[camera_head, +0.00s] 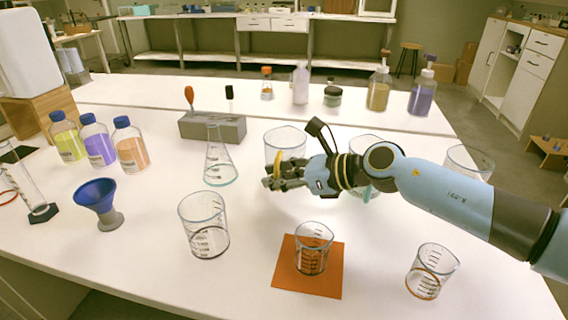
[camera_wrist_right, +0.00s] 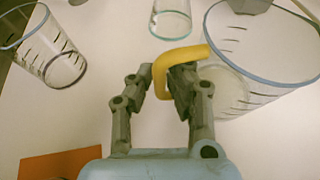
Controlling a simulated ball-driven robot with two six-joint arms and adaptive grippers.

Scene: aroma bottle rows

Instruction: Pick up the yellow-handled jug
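The yellow-handled jug (camera_head: 285,143) is a clear beaker with a blue-grey rim. It stands upright on the white table in the middle of the head view. My right gripper (camera_head: 272,178) is at the jug's near side, partly covering its lower part and its yellow handle (camera_head: 279,161). In the right wrist view the jug (camera_wrist_right: 285,45) is at upper right, and the bent handle lies between the fingertips of my right gripper (camera_wrist_right: 162,82). Both fingers lean in and appear to touch the handle. My left gripper is not in view.
An orange mat (camera_head: 283,284) with a small beaker (camera_head: 312,250) on it is in front. A large beaker (camera_head: 203,226), a flask (camera_head: 218,165) and a blue funnel (camera_head: 97,198) stand to the left. Another jug is partly hidden behind my right arm. A grey rack (camera_head: 212,128) is behind.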

